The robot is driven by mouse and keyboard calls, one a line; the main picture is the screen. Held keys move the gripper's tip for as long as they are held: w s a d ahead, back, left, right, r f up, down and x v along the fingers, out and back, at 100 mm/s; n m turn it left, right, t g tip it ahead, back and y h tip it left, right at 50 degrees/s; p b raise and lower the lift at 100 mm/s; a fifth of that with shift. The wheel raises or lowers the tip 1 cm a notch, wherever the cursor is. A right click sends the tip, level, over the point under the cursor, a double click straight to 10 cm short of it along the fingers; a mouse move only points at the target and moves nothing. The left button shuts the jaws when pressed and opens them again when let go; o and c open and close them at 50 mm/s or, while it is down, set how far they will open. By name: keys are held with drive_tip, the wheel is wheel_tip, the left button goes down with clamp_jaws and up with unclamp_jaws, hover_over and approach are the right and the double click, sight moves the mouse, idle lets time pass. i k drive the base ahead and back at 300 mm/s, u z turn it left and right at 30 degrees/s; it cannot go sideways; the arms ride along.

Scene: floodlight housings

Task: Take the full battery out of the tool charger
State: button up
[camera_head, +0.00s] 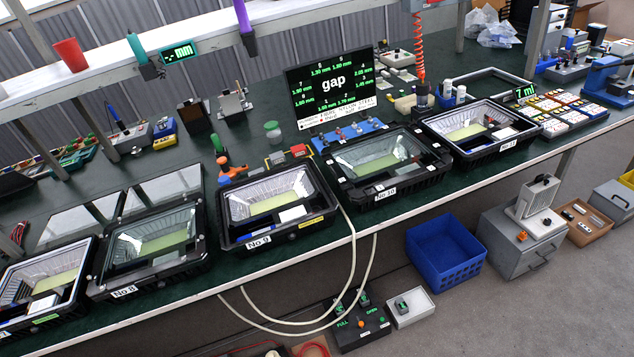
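My gripper is not in view. I cannot pick out the tool charger or a full battery for certain. A dark box (361,334) on the floor below the bench front bears green words that read FULL and OPEN, with an orange knob and small dark parts on top. On the bench, an orange and green tool (231,171) stands behind the housing No 9 (279,204).
Several black floodlight housings line the green bench (215,265). Pale hoses (352,255) hang over the front edge. A blue crate (445,252) and a grey cabinet (520,248) stand on the floor; the floor right of the light grey box is clear.

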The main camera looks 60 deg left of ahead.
sight(339, 308)
drive_tip(key=z, duration=0.05)
drive_tip(key=k, duration=1.6)
drive_tip(key=u, duration=0.85)
drive_tip(key=i, duration=1)
drive_tip(key=z, duration=0.05)
